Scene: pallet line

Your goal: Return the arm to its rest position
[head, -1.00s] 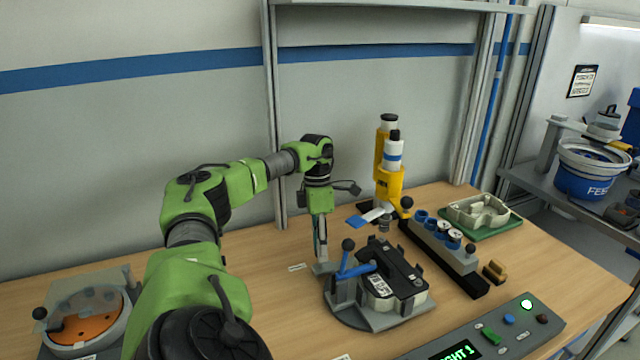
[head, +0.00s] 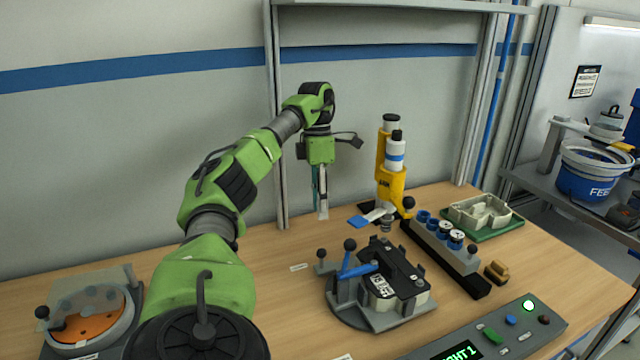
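My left arm, green and grey, comes in from the bottom left. Its gripper (head: 321,207) points straight down in the air, above and behind the clamp fixture (head: 360,308) and left of the yellow press (head: 390,180). The fingers look narrow and seen nearly edge-on, so their opening is unclear; no held object shows. The fixture's blue-handled lever (head: 358,271) stands apart from the gripper. My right gripper is not in view.
A round orange-floored dish (head: 88,328) sits at the left of the wooden table. A grey block with several cylinders (head: 440,262), a green tray (head: 490,232) and a control box (head: 500,335) stand at right. A metal post (head: 275,120) rises behind the arm.

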